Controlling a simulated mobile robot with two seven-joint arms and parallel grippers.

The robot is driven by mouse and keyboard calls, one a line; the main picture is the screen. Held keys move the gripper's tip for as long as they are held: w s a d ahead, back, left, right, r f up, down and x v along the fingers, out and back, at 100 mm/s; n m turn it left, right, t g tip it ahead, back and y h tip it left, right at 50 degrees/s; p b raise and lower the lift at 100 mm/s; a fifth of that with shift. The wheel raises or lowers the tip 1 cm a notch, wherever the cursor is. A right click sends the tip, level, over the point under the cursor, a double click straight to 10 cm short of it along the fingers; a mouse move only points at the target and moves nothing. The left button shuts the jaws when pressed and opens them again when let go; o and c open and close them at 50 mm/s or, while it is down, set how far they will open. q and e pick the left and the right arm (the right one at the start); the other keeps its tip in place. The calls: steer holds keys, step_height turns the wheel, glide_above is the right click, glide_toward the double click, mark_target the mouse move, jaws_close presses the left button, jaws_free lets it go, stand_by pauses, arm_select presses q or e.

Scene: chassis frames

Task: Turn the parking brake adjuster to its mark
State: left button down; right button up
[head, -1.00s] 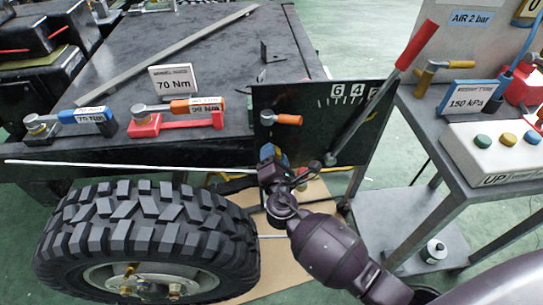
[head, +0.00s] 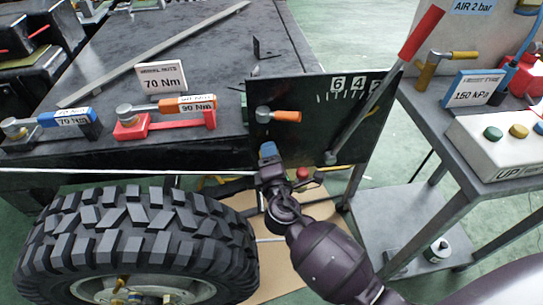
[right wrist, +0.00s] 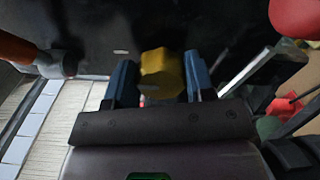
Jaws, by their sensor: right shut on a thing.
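The yellow adjuster knob (right wrist: 162,72) shows in the right wrist view against the dark panel. My right gripper (right wrist: 160,88) has its two blue fingers on either side of it and is shut on it. In the head view my right gripper (head: 268,152) is at the lower left part of the black upright panel (head: 300,135), and hides the knob. A small pale mark (right wrist: 120,52) shows on the panel up and left of the knob; I cannot tell whether it is the adjuster's mark. My left gripper is not in view.
A red-handled lever (head: 422,33) and an orange-handled lever (head: 286,116) are on the panel. A large tyre (head: 130,225) stands at lower left. Torque wrenches lie on the dark table (head: 200,60). A grey trolley (head: 460,165) stands at right.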

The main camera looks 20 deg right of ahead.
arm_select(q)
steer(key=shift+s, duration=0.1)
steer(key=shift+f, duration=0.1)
arm_select(e)
steer(key=o, duration=0.9)
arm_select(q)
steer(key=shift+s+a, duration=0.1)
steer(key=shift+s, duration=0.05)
arm_select(e)
steer(key=shift+v, duration=5.4)
arm_select(q)
steer(key=shift+p, duration=0.3)
